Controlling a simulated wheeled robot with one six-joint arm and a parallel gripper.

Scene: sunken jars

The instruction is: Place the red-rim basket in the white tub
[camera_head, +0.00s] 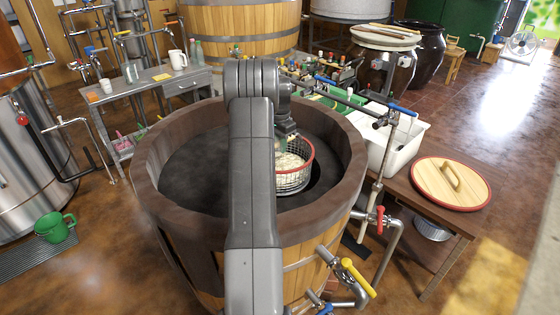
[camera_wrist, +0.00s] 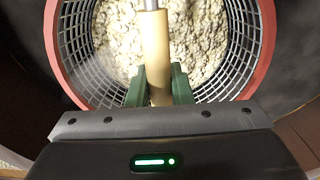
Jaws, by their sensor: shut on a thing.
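The red-rim basket (camera_head: 296,180) is a wire mesh basket holding pale, lumpy grain. It is inside the round of the big wooden vat (camera_head: 150,190), right of my arm; I cannot tell whether its bottom touches anything. In the wrist view the basket (camera_wrist: 262,50) fills the upper part, with a wooden handle (camera_wrist: 156,45) across its middle. My gripper (camera_wrist: 160,85) has its green fingers shut on this handle. In the head view my gripper (camera_head: 284,143) is partly hidden by my arm. The white tub (camera_head: 408,150) stands just right of the vat.
A round wooden lid (camera_head: 451,184) with a red edge lies on the brown table right of the vat. Pipes with a blue-handled valve (camera_head: 402,109) and a red-handled valve (camera_head: 380,220) stand between vat and table. A grey workbench (camera_head: 150,85) is at left.

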